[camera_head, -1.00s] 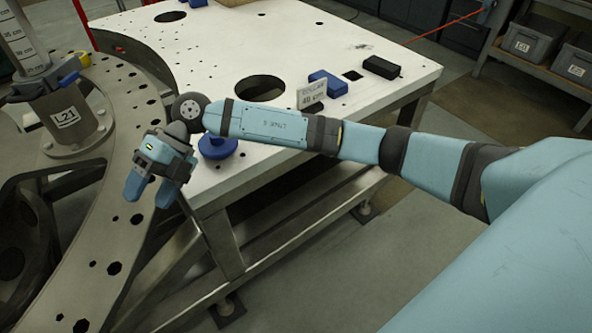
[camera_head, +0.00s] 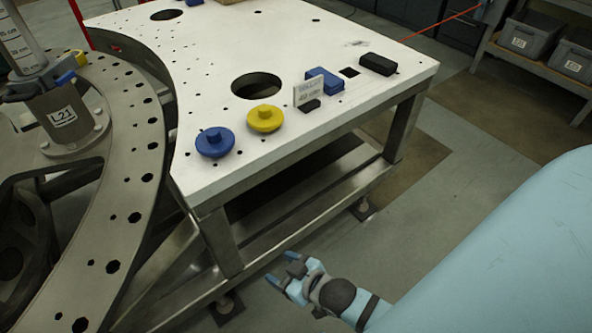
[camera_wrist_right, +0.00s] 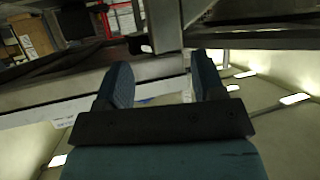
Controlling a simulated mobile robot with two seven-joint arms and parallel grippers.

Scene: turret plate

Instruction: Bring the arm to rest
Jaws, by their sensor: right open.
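My right gripper (camera_head: 283,271) is low in the head view, in front of the white table and below the level of its top. It is open and empty, and touches nothing that I can see. In the right wrist view the two blue fingers of this gripper (camera_wrist_right: 164,85) stand apart with nothing between them. My right arm runs up to the right edge of the head view. My left gripper is in neither view.
The white table (camera_head: 215,186) holds a blue knob (camera_head: 215,142), a yellow knob (camera_head: 265,119), a sign (camera_head: 308,92), a blue block (camera_head: 325,80) and a black block (camera_head: 378,64). The perforated turret plate (camera_head: 128,215) lies left. Floor right of the table is clear.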

